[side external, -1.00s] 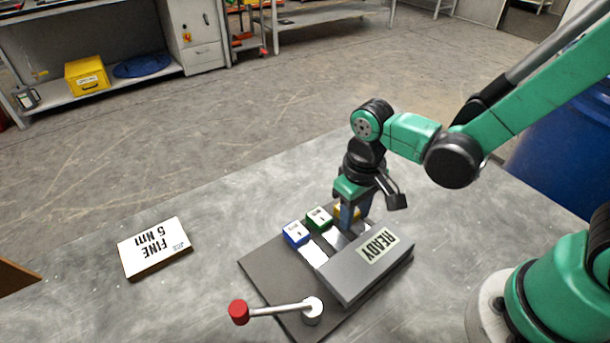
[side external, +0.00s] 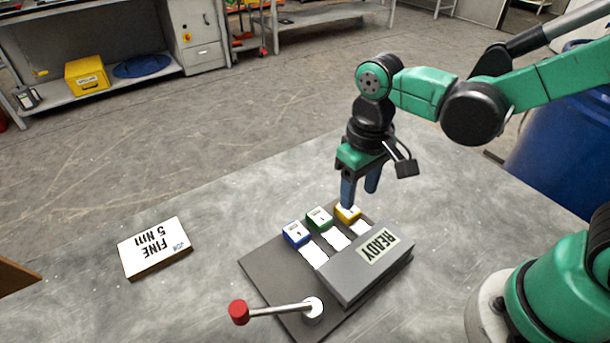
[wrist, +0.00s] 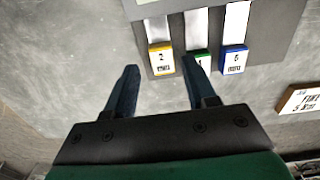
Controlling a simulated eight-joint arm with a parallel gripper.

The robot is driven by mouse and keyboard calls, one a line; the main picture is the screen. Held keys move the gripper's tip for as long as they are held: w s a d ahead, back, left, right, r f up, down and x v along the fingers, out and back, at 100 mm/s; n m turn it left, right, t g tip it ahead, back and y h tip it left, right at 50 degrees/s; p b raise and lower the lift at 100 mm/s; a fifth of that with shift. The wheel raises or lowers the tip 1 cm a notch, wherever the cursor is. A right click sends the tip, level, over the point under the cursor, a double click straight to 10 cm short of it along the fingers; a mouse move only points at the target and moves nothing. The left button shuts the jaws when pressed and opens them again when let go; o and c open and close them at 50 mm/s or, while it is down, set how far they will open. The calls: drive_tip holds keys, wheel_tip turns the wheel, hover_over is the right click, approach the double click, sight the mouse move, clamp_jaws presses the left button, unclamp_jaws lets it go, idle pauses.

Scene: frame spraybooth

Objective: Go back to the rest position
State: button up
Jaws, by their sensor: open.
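My gripper (side external: 359,190) is open and empty. It points down, above the far end of a dark grey fixture (side external: 262,267) on the table. In the wrist view its two blue fingers (wrist: 158,92) are spread apart with nothing between them. Three coloured blocks sit in a row on the fixture: blue (side external: 296,233), green (side external: 319,217) and yellow (side external: 348,214). White strips run from them towards a raised grey box (side external: 350,284) labelled READY. In the wrist view the yellow block (wrist: 161,59) is clear of the fingers, and the green block (wrist: 201,58) is partly hidden by one finger.
A lever with a red knob (side external: 239,312) stands at the fixture's near edge. A sign reading FINE 5 Nm (side external: 155,248) lies on the table at left. A blue drum (side external: 560,150) stands behind at right. The table between sign and fixture is bare.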

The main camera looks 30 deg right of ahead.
drive_tip(key=shift+r, duration=0.1)
drive_tip(key=d+r+t, duration=0.6)
drive_tip(key=t, duration=0.1)
drive_tip(key=shift+s+d+r+m, duration=0.15)
drive_tip(key=shift+d+r+m, duration=0.1)
drive_tip(key=shift+d+m, duration=0.15)
idle(0.6)
